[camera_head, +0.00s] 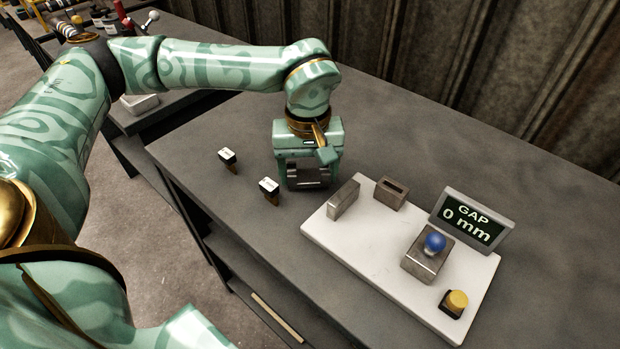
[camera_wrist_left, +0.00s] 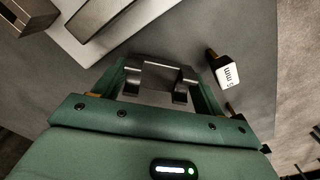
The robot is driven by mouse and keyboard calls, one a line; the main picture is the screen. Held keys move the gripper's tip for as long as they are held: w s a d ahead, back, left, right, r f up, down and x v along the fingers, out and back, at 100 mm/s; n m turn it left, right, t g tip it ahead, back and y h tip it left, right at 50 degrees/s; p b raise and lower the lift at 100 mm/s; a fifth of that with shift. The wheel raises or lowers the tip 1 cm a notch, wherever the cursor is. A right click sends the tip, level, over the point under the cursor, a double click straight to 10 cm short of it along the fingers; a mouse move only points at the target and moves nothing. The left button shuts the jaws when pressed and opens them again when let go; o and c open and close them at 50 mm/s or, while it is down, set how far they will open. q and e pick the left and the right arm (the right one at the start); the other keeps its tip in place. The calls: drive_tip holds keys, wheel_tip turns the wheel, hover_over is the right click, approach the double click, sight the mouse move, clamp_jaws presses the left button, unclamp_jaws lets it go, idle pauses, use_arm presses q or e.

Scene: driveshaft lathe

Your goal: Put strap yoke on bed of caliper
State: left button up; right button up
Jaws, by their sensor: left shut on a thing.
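The strap yoke (camera_head: 309,179), a dark grey metal piece with two bent ends, is between the fingers of my left gripper (camera_head: 308,170). My left gripper is shut on it, close over the table, just left of the caliper's far left corner. The yoke also shows in the left wrist view (camera_wrist_left: 158,82). The caliper (camera_head: 345,245) is a white plate with an upright metal jaw, a slotted block, a block with a blue ball and a yellow button. Its display (camera_head: 468,220) reads "GAP 0 mm". My right gripper is out of view.
Two small dark gauges with white labels, one at the left (camera_head: 228,158) and one nearer the gripper (camera_head: 269,190), stand on the grey table (camera_head: 420,165). The nearer one's label seems to read 5 mm in the wrist view. A corrugated wall (camera_head: 480,80) stands behind.

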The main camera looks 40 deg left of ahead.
use_arm(q)
wheel_tip(320, 180, down, 2)
drive_tip(key=shift+f, duration=0.1)
drive_tip(key=o, duration=0.9)
